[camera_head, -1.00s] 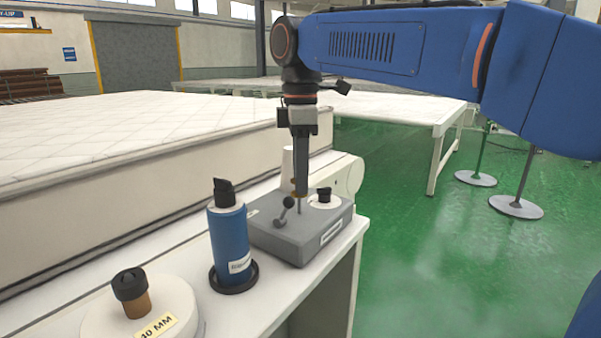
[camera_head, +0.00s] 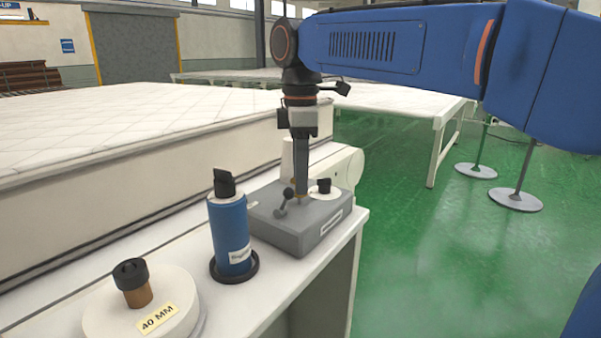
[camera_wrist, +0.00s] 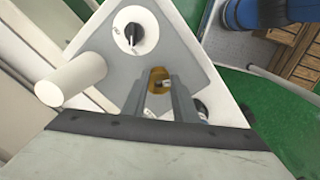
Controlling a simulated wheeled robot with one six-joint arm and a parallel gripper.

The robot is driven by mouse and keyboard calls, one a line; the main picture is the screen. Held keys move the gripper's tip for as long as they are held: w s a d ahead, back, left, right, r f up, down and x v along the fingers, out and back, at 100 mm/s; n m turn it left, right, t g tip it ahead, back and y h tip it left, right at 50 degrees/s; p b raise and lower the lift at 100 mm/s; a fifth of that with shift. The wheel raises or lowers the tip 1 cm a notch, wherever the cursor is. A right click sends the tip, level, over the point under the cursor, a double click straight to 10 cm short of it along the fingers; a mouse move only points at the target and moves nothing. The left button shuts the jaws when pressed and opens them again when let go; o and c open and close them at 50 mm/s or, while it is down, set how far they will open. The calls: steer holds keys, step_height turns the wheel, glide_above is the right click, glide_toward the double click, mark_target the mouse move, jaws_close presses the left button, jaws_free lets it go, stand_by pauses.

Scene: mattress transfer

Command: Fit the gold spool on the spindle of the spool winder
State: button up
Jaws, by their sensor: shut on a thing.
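The spool winder (camera_head: 290,236) is a grey box on a white bench, with a ball-ended lever (camera_head: 283,203) and a black knob on a white dial (camera_head: 323,189). My gripper (camera_head: 301,198) points straight down, low over the winder's top between lever and dial. It is shut on the gold spool (camera_wrist: 158,75), which shows between the fingertips in the wrist view. In the head view the fingers mostly hide the spool. The spindle is hidden in the head view; I cannot tell how far the spool sits on it.
A blue bottle (camera_head: 231,235) in a black ring stands left of the winder. A white round base marked 40 MM (camera_head: 165,298) with a black-capped brown peg is at front left. A quilted mattress (camera_head: 120,135) lies behind. Green floor (camera_head: 430,260) is open at right.

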steer(key=shift+f, duration=1.2)
steer(key=o, duration=1.1)
step_height(320, 180, up, 17)
steer(key=shift+r, duration=0.15)
steer(key=s+d+f+m+t, duration=0.1)
steer(key=s+d+f+m, duration=0.35)
steer(key=d+f, duration=0.4)
steer(key=s+d+f+m+t, duration=0.1)
steer(key=s+d+f+m, duration=0.2)
steer(key=d+f+m, duration=0.35)
steer(key=s+d+f+m+t, duration=0.1)
steer(key=s+d+f+m, duration=0.3)
steer(key=f, duration=0.7)
steer(key=s+d+f+m+t, duration=0.1)
steer(key=s+d+f+m, duration=0.2)
steer(key=s+d+f, duration=0.4)
step_height(320, 180, down, 5)
steer(key=shift+s+d+r+m+t, duration=0.1)
steer(key=shift+s+d+m+t, duration=0.3)
steer(key=shift+s, duration=0.6)
